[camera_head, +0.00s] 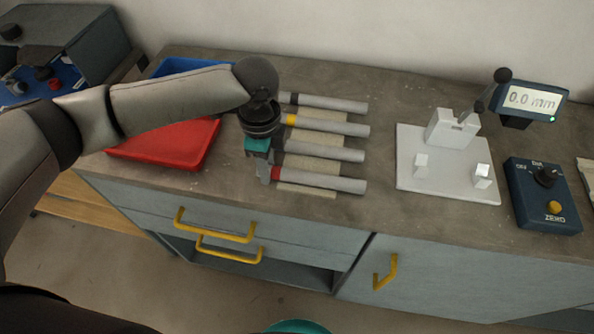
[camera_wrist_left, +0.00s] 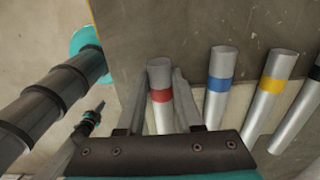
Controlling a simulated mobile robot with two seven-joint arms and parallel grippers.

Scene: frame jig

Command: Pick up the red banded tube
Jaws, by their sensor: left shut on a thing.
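The red banded tube (camera_head: 325,183) is the nearest of a row of grey tubes lying on the worktop in the head view. Its red band (camera_wrist_left: 161,95) shows clearly in the left wrist view. My left gripper (camera_head: 268,174) is shut on this tube near its banded left end. In the left wrist view a finger of the left gripper (camera_wrist_left: 160,103) stands on each side of the tube. I cannot tell whether the tube is clear of its support.
Beside it lie the blue banded tube (camera_wrist_left: 218,86), the yellow banded tube (camera_head: 330,125) and the dark banded tube (camera_head: 330,103). A red tray (camera_head: 165,148) and blue tray (camera_head: 185,65) are left. A white jig (camera_head: 440,180) and blue control box (camera_head: 540,195) are right.

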